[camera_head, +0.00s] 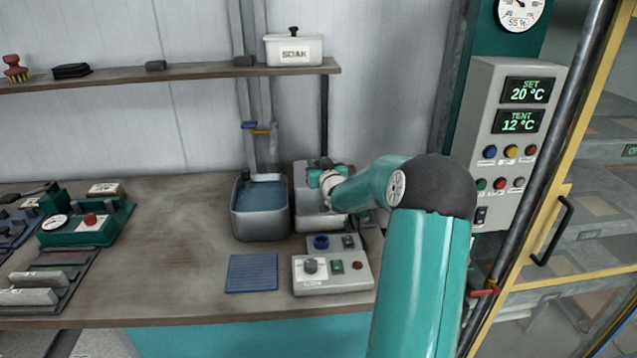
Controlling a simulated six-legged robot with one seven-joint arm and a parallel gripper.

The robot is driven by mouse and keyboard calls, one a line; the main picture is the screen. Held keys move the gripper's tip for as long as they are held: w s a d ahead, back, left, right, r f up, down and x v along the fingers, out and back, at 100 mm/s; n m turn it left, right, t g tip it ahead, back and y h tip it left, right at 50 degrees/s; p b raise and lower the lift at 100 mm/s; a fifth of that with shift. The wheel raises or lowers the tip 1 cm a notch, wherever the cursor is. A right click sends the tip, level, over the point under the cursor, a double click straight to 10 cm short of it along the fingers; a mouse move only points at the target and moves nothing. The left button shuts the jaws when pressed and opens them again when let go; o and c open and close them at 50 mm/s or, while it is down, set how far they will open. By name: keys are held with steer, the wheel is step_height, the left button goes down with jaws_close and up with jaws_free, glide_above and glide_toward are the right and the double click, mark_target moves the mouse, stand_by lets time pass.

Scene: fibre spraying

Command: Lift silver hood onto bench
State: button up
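A silver-grey box-shaped housing (308,221), which looks like the silver hood, stands on the brown bench (180,230) to the right of a water basin. My teal arm reaches in from the lower right and covers its right side. My gripper (318,175) is at the upper part of this housing, small and pointing away from the camera. Its fingertips are too small and too hidden to tell whether they are open or shut, or whether they touch the housing.
A metal basin of bluish water (262,222) stands close left of the housing. A control box (335,284) and a blue ribbed mat (252,273) lie in front. The bench's middle left is bare. A shelf (180,75) hangs above; a control cabinet (481,135) is at right.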

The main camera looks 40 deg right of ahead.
jaws_close()
steer(key=shift+r, duration=0.2)
